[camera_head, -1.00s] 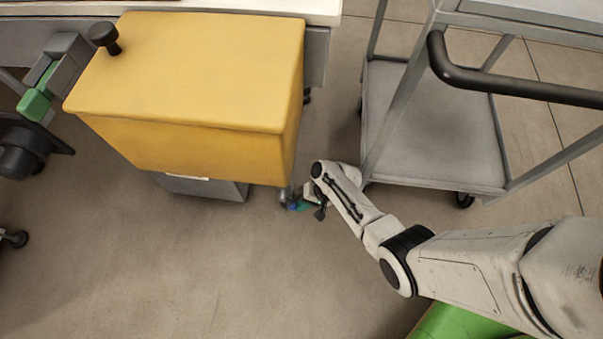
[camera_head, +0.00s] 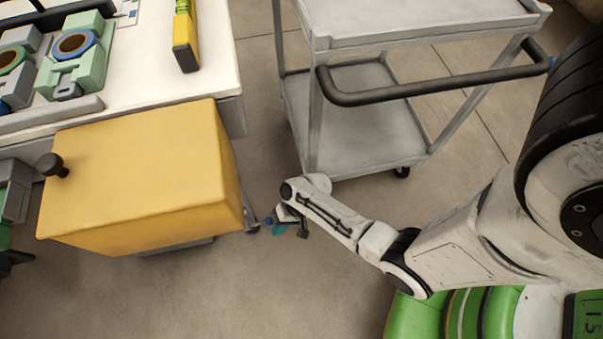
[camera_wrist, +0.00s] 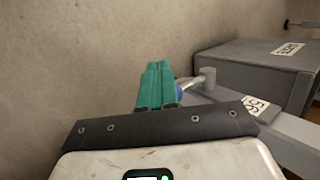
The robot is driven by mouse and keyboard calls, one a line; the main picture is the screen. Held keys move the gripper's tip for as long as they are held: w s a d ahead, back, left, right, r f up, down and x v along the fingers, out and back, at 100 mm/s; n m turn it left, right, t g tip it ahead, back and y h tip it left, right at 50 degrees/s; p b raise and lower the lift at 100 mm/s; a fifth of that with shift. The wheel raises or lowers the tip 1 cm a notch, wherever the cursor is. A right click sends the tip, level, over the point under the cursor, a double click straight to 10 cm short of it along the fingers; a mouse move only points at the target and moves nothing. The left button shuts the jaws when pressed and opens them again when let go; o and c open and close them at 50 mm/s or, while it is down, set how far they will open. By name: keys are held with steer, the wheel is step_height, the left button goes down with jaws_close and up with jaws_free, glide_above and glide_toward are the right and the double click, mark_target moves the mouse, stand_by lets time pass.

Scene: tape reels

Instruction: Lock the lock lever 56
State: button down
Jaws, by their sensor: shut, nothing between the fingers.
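The number label 56 (camera_wrist: 257,106) is on a grey bar (camera_wrist: 285,133) at the right of the wrist view. A grey knob-like part (camera_wrist: 205,76) on a pale stem rises beside it, with a blue part (camera_wrist: 182,93) close behind my fingers. I cannot tell for sure which of these is the lock lever or whether it is locked. My gripper (camera_wrist: 155,80) has teal fingers, which are together and empty, just left of the blue part; contact is unclear. In the head view my gripper (camera_head: 282,224) is low, near the yellow box's lower right corner.
A yellow box (camera_head: 140,165) with a black knob (camera_head: 52,165) stands left of my arm. A white table (camera_head: 215,75) with reel units is behind it. A grey trolley (camera_head: 360,130) with a black handle (camera_head: 430,88) stands close behind my arm. Floor in front is clear.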

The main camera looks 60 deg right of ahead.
steer(key=s+r+p, duration=0.2)
steer(key=s+r, duration=0.1)
steer(key=s, duration=0.4)
steer(key=shift+s+a, duration=0.25)
steer(key=shift+s, duration=0.05)
